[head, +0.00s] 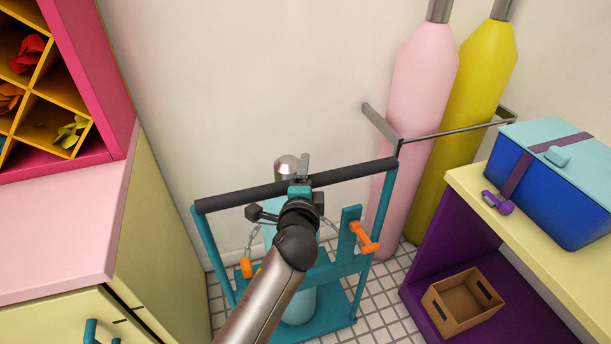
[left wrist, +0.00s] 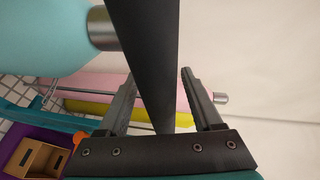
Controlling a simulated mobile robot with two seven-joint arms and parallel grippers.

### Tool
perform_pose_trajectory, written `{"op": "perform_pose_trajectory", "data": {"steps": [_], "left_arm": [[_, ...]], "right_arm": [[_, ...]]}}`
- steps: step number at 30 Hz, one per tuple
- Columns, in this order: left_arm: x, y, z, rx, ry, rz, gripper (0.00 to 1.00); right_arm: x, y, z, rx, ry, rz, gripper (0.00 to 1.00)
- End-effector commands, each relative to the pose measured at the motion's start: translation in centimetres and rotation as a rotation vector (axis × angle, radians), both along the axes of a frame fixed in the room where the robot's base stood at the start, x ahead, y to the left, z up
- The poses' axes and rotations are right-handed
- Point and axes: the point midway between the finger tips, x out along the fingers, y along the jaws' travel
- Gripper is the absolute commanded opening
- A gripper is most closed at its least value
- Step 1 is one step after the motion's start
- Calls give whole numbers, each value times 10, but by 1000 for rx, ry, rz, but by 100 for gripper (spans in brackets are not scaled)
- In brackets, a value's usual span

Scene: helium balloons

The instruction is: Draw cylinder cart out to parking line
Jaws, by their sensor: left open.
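The cylinder cart is a teal frame (head: 204,247) with a black handle bar (head: 240,197) across its top. A light teal cylinder (head: 298,308) stands on it, mostly hidden by my arm; it also shows in the left wrist view (left wrist: 45,35). My left gripper (head: 302,179) is at the middle of the handle bar. In the left wrist view my left gripper (left wrist: 157,76) is open, with the bar (left wrist: 146,40) passing between its two fingers, and the fingers are not closed on it. No parking line shows. My right gripper is not in view.
A pink-topped cabinet (head: 65,225) stands close on the left. A yellow-topped purple shelf (head: 530,240) stands on the right, with a blue box (head: 548,190) on it. Pink (head: 420,110) and yellow (head: 475,100) cylinders stand behind a wall rail (head: 450,132).

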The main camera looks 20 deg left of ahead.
Motion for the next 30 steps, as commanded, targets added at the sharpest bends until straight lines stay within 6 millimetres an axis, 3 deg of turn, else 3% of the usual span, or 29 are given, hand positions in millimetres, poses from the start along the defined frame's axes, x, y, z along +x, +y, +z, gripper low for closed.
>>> {"op": "perform_pose_trajectory", "data": {"steps": [8, 26, 30], "left_arm": [[1, 0, 0, 0, 0, 0, 67], [1, 0, 0, 0, 0, 0, 0], [1, 0, 0, 0, 0, 0, 0]], "right_arm": [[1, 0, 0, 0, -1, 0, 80], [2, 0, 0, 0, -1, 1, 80], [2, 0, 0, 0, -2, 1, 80]]}}
